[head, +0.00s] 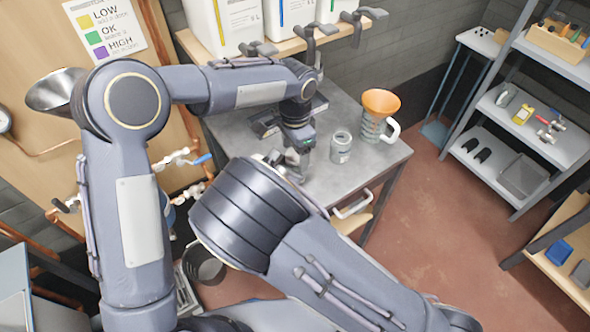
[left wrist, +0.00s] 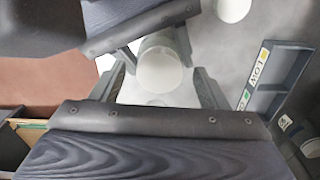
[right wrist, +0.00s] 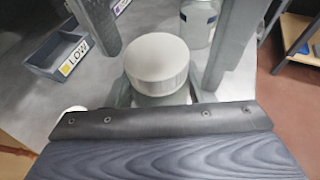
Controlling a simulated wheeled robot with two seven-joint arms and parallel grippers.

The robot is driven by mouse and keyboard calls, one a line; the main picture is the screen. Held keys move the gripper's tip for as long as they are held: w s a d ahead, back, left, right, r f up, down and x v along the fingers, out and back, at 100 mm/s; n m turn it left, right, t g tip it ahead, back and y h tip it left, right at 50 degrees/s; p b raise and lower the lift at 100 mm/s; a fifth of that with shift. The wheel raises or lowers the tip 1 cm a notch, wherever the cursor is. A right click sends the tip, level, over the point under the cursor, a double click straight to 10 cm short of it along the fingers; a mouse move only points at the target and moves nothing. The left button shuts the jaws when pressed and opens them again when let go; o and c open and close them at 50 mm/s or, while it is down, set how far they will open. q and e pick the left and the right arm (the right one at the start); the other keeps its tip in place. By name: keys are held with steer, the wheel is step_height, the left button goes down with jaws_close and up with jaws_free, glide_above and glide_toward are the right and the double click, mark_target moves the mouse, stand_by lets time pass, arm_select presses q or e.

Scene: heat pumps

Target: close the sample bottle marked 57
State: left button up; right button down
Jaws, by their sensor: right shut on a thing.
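A bottle with a broad white lid (right wrist: 156,62) stands between the fingers of my right gripper (right wrist: 163,97), which is shut on its body. The white lid also shows from above in the left wrist view (left wrist: 160,70). My left gripper (left wrist: 162,88) is open, its fingers on either side of the lid with gaps. Its fingers also flank the lid in the right wrist view. In the head view my left gripper (head: 303,155) reaches down to the table beside my right arm, which mostly hides the held bottle. No number 57 is readable.
An open-looking clear jar (head: 341,147) stands on the grey table (head: 350,185), near a jug (head: 371,128) with an orange funnel (head: 381,102). A labelled bin (right wrist: 62,52) lies left of the bottle in the right wrist view. Shelves (head: 545,130) stand at right.

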arm_select(q)
steer(key=shift+r, duration=0.1)
step_height(320, 180, up, 12)
stand_by(0.5)
arm_select(e)
steer(key=c, duration=0.6)
jaws_free()
steer(key=shift+s+a+r, duration=0.15)
steer(key=shift+s+a, duration=0.2)
steer(key=shift+s, duration=0.05)
arm_select(q)
steer(key=shift+f+b, duration=0.7)
steer(key=shift+f, duration=0.1)
arm_select(e)
steer(key=v, duration=0.6)
steer(key=shift+s+a+r, duration=0.15)
steer(key=shift+s+r, duration=0.05)
steer(key=shift+s, duration=0.1)
